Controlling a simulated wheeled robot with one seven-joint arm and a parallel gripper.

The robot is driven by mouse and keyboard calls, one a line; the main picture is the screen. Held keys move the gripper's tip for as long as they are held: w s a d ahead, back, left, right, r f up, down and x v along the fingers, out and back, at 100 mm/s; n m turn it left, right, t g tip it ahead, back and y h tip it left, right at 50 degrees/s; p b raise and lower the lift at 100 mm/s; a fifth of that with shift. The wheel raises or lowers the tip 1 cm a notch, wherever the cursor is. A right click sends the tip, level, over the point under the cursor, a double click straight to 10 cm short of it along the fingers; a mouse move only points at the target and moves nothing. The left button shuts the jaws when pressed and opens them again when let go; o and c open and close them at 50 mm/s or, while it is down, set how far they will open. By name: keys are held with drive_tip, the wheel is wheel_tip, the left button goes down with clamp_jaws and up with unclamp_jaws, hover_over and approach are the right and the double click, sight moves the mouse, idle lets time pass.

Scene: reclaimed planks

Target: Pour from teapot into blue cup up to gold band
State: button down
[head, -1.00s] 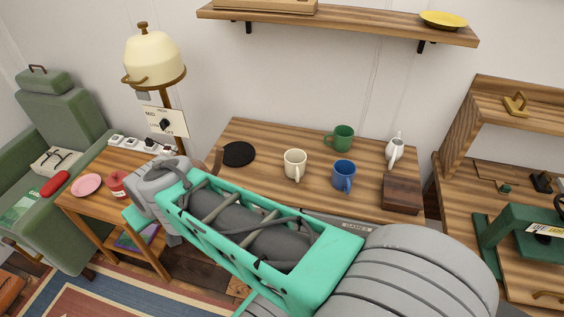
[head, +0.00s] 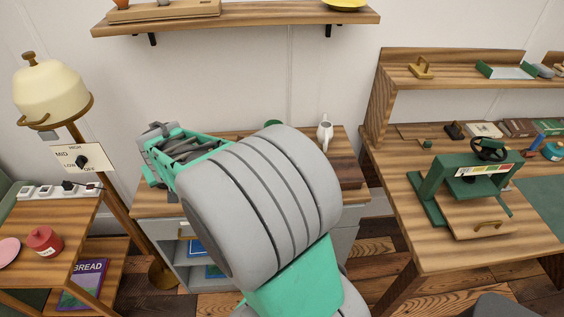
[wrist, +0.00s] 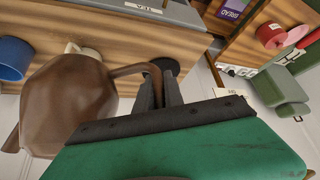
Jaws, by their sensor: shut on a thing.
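The brown teapot (wrist: 75,100) fills the left half of the wrist view. My gripper (wrist: 160,88) is shut on its looped handle. The blue cup (wrist: 14,58) stands on the wooden table at the left edge of the wrist view, beyond the teapot and apart from it. In the head view, my arm hides the teapot, the blue cup and my fingertips. The gold band and the level inside the cup do not show.
A cream mug (wrist: 82,50) shows partly behind the teapot, near a dark round mat (wrist: 168,67). A white jug (head: 325,132) stands at the table's back right, by a dark wooden block (head: 346,171). A lamp (head: 52,90) stands left; a shelf (head: 240,25) hangs above.

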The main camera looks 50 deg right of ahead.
drive_tip(key=w+d+f+m+h, duration=0.1)
drive_tip(key=d+f, duration=0.4)
drive_tip(key=d, duration=0.6)
drive_tip(key=shift+w+m+g+h, duration=0.3)
drive_tip(key=shift+w+m+g, duration=0.1)
drive_tip(key=shift+w+m, duration=0.5)
drive_tip(key=shift+d, duration=0.1)
drive_tip(key=shift+s+d+r+m+t+y+p, duration=0.2)
drive_tip(key=shift+d+r+t+y+p, duration=0.1)
drive_tip(key=shift+r+y+p, duration=0.25)
drive_tip(key=shift+s+d+r+m+t+y+p, duration=0.15)
drive_tip(key=shift+s+d+r+t+y+p, duration=0.1)
drive_tip(key=shift+r+p, duration=0.25)
drive_tip(key=shift+s+d+r+m+t+y+p, duration=0.2)
drive_tip(key=shift+d+r+t+y+p, duration=0.15)
drive_tip(key=shift+r, duration=0.35)
drive_tip(key=shift+s+d+r+y+p, duration=0.2)
drive_tip(key=shift+r+y+p, duration=0.05)
drive_tip(key=shift+r+p, duration=0.15)
drive_tip(key=shift+s+d+r+m+t+y+p, duration=0.2)
drive_tip(key=shift+s+d+r+t+y+p, duration=0.1)
drive_tip(key=shift+d+r+p, duration=0.15)
drive_tip(key=shift+s+d+r+m+t+y+p, duration=0.2)
drive_tip(key=shift+d+r+t+y+p, duration=0.1)
drive_tip(key=shift+r, duration=0.1)
drive_tip(key=shift+s+d, duration=0.25)
drive_tip(key=shift+d, duration=0.1)
idle(2.5)
